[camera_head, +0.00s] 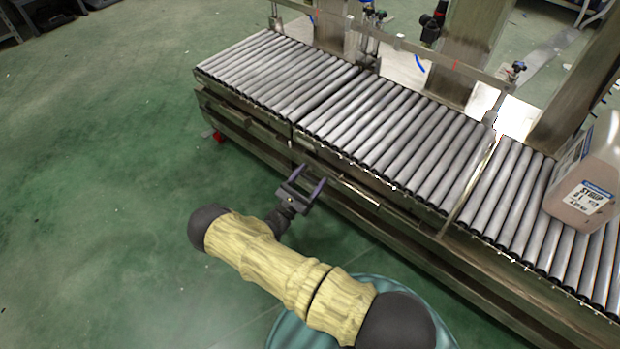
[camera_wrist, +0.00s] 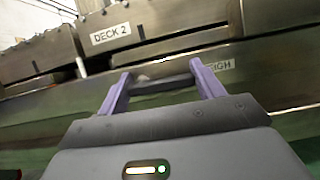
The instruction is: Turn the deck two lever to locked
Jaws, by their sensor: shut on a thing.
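My gripper (camera_head: 310,181) is at the near side of the roller conveyor in the head view. In the wrist view its two purple fingers (camera_wrist: 160,72) are some way apart, with a dark bar (camera_wrist: 162,84) spanning between them. The bar appears to be the deck two lever, and the gripper is shut on it. A white label reading DECK 2 (camera_wrist: 110,33) is on the metal side panel, above and left of the fingers. The lever's pivot and any locked marking are not visible. The lever is too small to make out in the head view.
The roller conveyor (camera_head: 380,118) runs from upper left to lower right. A syrup jug (camera_head: 585,190) stands on its rollers at the right. A label ending in IGH (camera_wrist: 219,66) is partly hidden behind the right finger. Green floor (camera_head: 110,150) is open to the left.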

